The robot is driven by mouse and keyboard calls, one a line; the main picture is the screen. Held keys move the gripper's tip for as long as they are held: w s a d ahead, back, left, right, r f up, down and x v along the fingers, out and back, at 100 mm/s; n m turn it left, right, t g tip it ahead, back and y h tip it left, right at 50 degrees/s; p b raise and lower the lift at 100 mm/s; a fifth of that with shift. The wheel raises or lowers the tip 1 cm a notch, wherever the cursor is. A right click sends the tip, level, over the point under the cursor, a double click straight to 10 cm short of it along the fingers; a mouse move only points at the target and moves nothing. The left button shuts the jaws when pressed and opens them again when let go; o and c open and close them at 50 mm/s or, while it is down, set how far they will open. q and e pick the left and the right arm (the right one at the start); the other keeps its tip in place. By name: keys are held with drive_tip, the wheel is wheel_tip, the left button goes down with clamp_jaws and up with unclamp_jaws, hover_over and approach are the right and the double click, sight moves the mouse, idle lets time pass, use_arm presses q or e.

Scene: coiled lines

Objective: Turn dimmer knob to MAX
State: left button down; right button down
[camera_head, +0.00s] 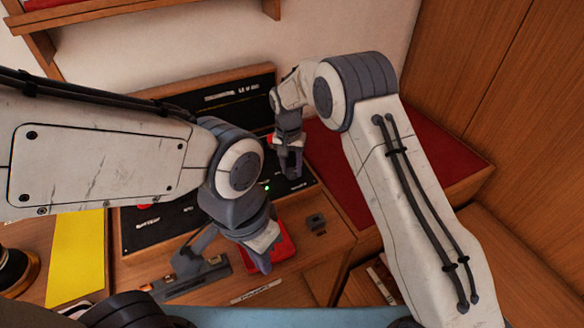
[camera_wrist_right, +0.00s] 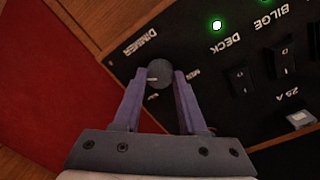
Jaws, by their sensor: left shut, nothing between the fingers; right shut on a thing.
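The dimmer knob (camera_wrist_right: 159,73) is a small dark round knob with a pale pointer mark, on a black switch panel (camera_wrist_right: 225,70) under the label DIMMER. In the right wrist view the pointer mark faces the picture's left. My right gripper (camera_wrist_right: 160,78) is shut on the knob, one finger on each side. The end labels beside it are partly hidden by the fingers. In the head view my right gripper (camera_head: 291,170) reaches down to the panel's right end and hides the knob. My left gripper (camera_head: 259,263) is shut and empty, low over a red object (camera_head: 283,243).
Dark rocker switches (camera_wrist_right: 284,58) and a lit green lamp (camera_wrist_right: 216,25) are close to the knob. A red cushioned surface (camera_head: 400,158) is right of the panel. A yellow sheet (camera_head: 76,258) lies at the left. A small dark block (camera_head: 316,222) sits on the wood.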

sight(290, 170)
drive_tip(key=shift+w+r, duration=0.15)
drive_tip(key=shift+w, duration=0.05)
idle(0.4)
drive_tip(key=shift+c, duration=2.3)
unclamp_jaws()
drive_tip(key=shift+s, duration=0.1)
wheel_tip(290, 170, up, 10)
drive_tip(key=b, duration=0.2)
drive_tip(key=shift+a+r, duration=0.2)
drive_tip(key=shift+a, duration=0.1)
